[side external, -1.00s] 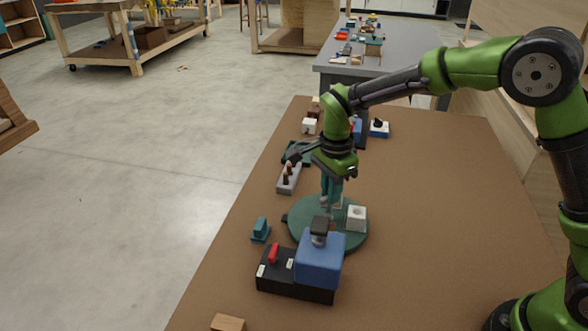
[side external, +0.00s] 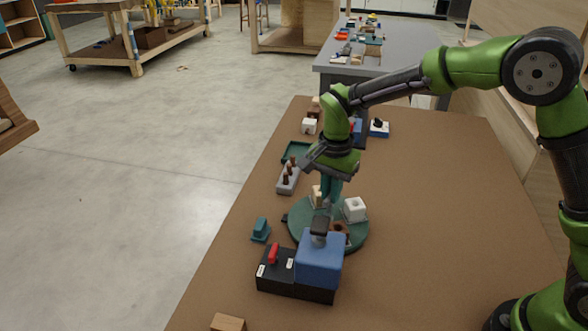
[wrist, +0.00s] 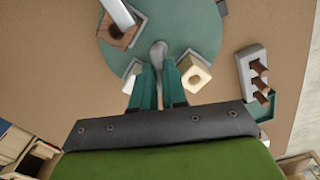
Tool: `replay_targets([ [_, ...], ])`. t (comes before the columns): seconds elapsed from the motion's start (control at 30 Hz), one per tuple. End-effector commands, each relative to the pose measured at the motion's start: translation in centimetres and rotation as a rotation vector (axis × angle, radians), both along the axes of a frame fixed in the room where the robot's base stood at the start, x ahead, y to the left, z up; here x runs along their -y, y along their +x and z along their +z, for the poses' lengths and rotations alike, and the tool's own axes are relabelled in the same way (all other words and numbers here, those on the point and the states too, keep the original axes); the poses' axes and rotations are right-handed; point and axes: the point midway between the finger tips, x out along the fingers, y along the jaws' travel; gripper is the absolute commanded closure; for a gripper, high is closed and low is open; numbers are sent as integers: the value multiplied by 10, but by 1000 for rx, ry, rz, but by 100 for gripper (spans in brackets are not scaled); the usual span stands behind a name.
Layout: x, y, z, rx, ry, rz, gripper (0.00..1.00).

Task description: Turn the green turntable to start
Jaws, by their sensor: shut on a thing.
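The green turntable (side external: 299,229) is a round disc on the brown table. In the wrist view it fills the top middle (wrist: 190,25). It carries a white block (side external: 354,209), a cream block with a hole (side external: 316,197) and a brown block (side external: 341,229), spaced around its rim. My gripper (side external: 328,203) points down over the disc. In the wrist view, its teal fingers (wrist: 159,75) are shut on a grey post (wrist: 158,49) at the turntable. The cream block (wrist: 194,72) is close beside the right finger. How the post joins the disc is unclear.
A blue box on a black base (side external: 319,259) with a red lever (side external: 273,253) stands close in front of the turntable. A teal block (side external: 260,229) is at its left, and a grey holder with brown pegs (side external: 288,180) lies behind left. The table's right is clear.

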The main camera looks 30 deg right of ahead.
Motion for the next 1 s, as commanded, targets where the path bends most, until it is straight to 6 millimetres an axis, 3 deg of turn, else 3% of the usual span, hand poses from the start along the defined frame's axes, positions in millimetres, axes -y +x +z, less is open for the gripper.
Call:
replay_targets([
  [1.0, -1, 0, 2, 1, 3, 508, 100],
])
